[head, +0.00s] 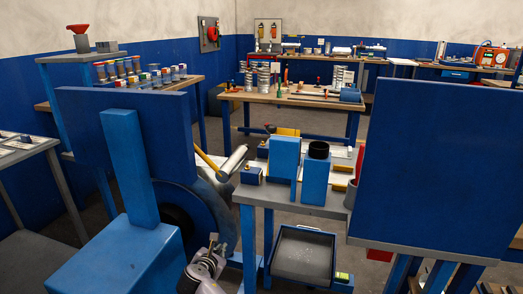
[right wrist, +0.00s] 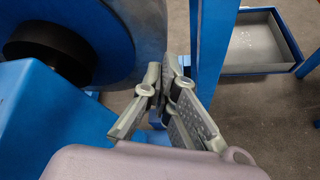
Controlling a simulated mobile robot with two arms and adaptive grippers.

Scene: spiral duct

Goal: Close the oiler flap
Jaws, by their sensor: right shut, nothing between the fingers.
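I cannot pick out an oiler or its flap with certainty in either view. A large blue machine with a round wheel housing (head: 215,215) stands at the left centre of the head view. In the right wrist view the wheel housing (right wrist: 125,25) fills the upper left, with a black hub (right wrist: 45,45). My right gripper (head: 215,243) is low in front of the housing, beside the workbench leg. In the right wrist view its fingers (right wrist: 162,80) are together and hold nothing. A small blue part behind the fingers is mostly hidden. My left gripper is out of view.
A grey-topped bench (head: 300,200) with blue blocks stands right of the gripper. Its blue leg (right wrist: 212,60) is close to the fingers. A grey tray with a blue rim (head: 303,255) sits below. A large blue panel (head: 440,150) blocks the right.

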